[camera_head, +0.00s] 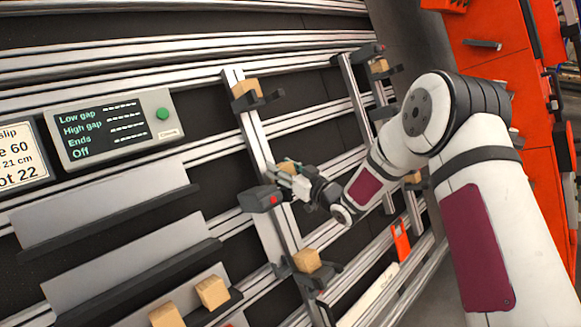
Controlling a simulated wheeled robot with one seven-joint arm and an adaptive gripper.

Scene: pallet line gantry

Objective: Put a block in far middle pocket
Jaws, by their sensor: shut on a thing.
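My gripper (285,178) is at the middle of the left upright rail, shut on a small wooden block (288,167). The jaws hide much of this block, and I cannot tell whether it touches the rail or a pocket. Another wooden block (244,88) sits in a dark holder at the upper part of this rail, and one more block (306,260) sits in a holder lower down. On the right upright rail, a block (379,65) sits near the top and a block (412,177) shows lower, partly behind my arm. I cannot tell which pocket is the far middle one.
Loose blocks (212,291) rest on the lower left ledge. A dark box with a red spot (262,198) is just left of my gripper. A display panel (115,130) and a paper slip (18,157) are at left. Orange shelving (490,60) stands at right.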

